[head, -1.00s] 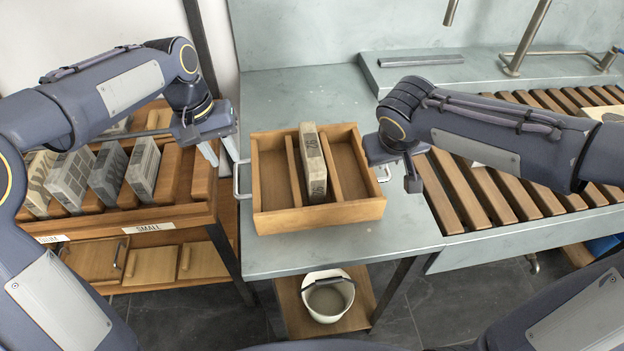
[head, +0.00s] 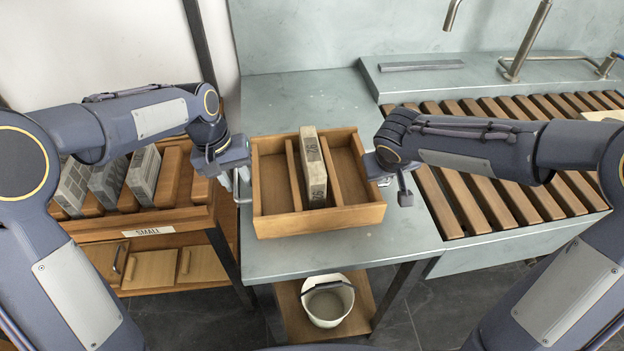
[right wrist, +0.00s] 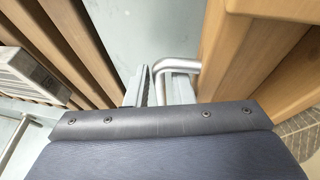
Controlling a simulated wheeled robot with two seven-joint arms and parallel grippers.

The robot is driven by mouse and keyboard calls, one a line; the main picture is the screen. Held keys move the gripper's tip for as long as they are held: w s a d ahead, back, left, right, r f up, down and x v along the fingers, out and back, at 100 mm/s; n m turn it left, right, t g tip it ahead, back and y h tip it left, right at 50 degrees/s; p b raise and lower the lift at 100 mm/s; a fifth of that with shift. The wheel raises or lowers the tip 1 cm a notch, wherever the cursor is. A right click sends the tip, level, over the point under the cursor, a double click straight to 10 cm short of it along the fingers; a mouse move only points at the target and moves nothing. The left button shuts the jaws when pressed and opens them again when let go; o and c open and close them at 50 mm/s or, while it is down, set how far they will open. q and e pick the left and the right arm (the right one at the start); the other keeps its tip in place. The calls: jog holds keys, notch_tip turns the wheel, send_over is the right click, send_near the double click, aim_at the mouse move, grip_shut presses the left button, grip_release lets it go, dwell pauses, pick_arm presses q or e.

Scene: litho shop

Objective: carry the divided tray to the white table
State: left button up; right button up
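The divided tray (head: 320,222) is a wooden box with two inner dividers. It sits on the grey-green table. A pale stone block marked with a number (head: 313,165) stands in its middle compartment. My left gripper (head: 236,183) is open at the tray's left metal handle (head: 243,199). My right gripper (head: 388,178) is at the right handle. In the right wrist view, its fingers (right wrist: 160,90) are apart, with the curved metal handle (right wrist: 178,64) at their tips. Neither handle is clearly gripped. No white table is in view.
A wooden rack (head: 175,219) with several stone blocks stands at left. A slatted wooden sink top (head: 470,195) with a tap (head: 528,42) lies at right. A white bucket (head: 328,301) stands on the shelf below. The grey-green table (head: 305,100) is clear behind the tray.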

pick_arm(q)
jog(key=shift+f, duration=0.25)
pick_arm(e)
jog(key=shift+w+f, duration=0.1)
jog(key=shift+f, duration=0.1)
pick_arm(q)
jog(key=c, duration=0.4)
pick_arm(e)
jog(key=c, duration=0.4)
pick_arm(q)
grip_shut()
pick_arm(e)
grip_shut()
pick_arm(q)
jog(key=shift+w+r, duration=0.1)
jog(key=shift+r, duration=0.25)
pick_arm(e)
jog(key=shift+w+r, duration=0.1)
jog(key=shift+r, duration=0.25)
